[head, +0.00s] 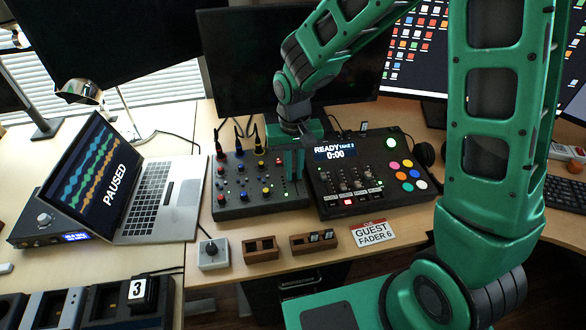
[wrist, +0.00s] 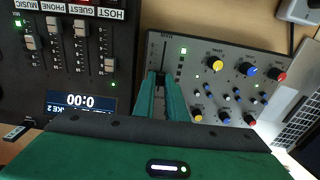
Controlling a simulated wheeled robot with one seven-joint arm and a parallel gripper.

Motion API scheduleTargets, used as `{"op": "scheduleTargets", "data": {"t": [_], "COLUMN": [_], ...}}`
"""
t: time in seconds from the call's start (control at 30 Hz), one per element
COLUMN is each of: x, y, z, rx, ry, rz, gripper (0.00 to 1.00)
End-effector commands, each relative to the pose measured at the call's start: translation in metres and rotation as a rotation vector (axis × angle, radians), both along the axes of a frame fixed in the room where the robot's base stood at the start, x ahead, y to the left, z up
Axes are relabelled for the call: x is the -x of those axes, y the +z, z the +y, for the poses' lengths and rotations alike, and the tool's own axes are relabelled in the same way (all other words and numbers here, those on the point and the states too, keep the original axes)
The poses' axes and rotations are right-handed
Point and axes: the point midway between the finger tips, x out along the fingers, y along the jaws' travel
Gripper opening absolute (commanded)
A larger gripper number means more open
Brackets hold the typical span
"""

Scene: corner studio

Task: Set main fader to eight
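The grey mixer (head: 262,205) stands on the desk left of the black console, with coloured knobs and a fader scale along its right side. In the wrist view, the main fader's scale (wrist: 152,50) and a lit green lamp show just beyond my fingertips. My gripper (head: 293,178) points down over this strip, and it also shows in the wrist view (wrist: 159,75). Its two fingers are close together with a narrow gap. The fader cap is hidden by the fingers, so I cannot tell whether they touch or hold it.
The black console (head: 385,195) has several faders, coloured pads and a display reading READY, 0:00. A card (head: 373,233) reads GUEST FADER 6. The laptop (head: 160,200) shows PAUSED. Small wooden holders (head: 260,250) and a grey knob box (head: 213,254) line the desk's front edge.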

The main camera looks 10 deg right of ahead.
Motion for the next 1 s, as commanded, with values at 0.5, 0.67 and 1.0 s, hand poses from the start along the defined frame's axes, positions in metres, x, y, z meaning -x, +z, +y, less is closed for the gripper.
{"op": "scheduleTargets", "data": {"t": [0.5, 0.67, 1.0], "x": [-0.007, -0.007, -0.008], "y": [0.000, 0.000, 0.014], "z": [0.000, 0.000, 0.000], "rx": [0.000, 0.000, -0.001], "ry": [0.000, 0.000, 0.000], "rz": [0.000, 0.000, -0.003], "gripper": [0.23, 0.30, 0.30]}}
